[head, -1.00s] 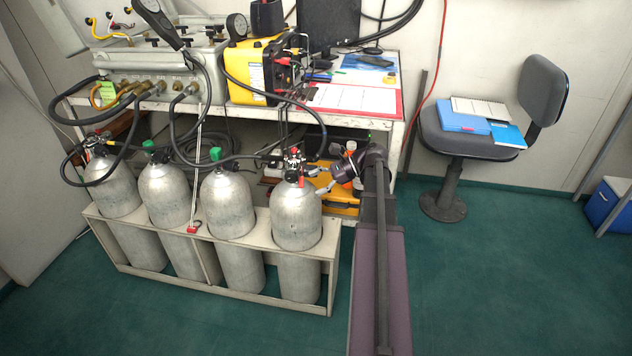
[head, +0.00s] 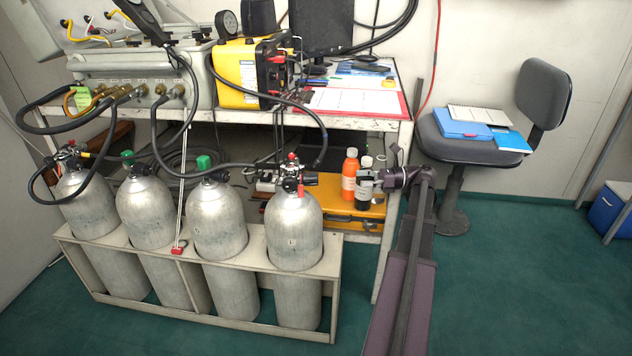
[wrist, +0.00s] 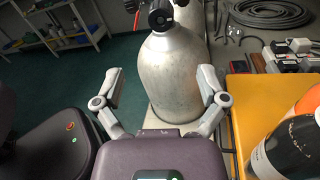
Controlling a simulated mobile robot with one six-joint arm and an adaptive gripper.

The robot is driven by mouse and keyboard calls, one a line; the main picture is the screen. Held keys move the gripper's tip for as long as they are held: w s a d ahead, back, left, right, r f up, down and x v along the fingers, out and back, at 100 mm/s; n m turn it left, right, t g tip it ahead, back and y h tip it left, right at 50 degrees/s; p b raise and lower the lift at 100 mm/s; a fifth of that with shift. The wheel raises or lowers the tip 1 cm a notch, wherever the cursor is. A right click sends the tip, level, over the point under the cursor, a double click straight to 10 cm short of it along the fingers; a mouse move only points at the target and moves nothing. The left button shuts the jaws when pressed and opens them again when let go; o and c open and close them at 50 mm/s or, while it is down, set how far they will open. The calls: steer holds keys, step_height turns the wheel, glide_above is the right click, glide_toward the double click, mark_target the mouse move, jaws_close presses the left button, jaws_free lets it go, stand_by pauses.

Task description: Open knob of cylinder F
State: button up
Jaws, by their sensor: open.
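Several silver cylinders stand in a rack (head: 190,318). The rightmost cylinder (head: 293,225) has a dark valve (head: 292,178) with red parts and a hose on top. Its letter is too small to read surely, so I cannot tell which cylinder is F. My gripper (head: 393,160) is to the right of this valve, clear of it. In the wrist view my gripper (wrist: 161,73) is open and empty, its fingers spread either side of a silver cylinder (wrist: 170,75) farther ahead. A black knob (wrist: 161,17) shows at that cylinder's top, cut by the picture edge.
Orange (head: 350,176) and dark (head: 364,183) bottles stand on a yellow case (head: 342,204) under the bench, near my gripper. Hoses hang above the cylinders. A grey chair (head: 466,145) stands at right. Green floor (head: 520,285) is open at front right.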

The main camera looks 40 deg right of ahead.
mark_target(315, 179)
steer(key=shift+x, duration=6.7)
steer(key=shift+w+d, duration=0.1)
steer(key=c, duration=1.2)
steer(key=shift+o, duration=0.2)
steer(key=shift+a, duration=0.2)
steer(key=shift+d, duration=0.1)
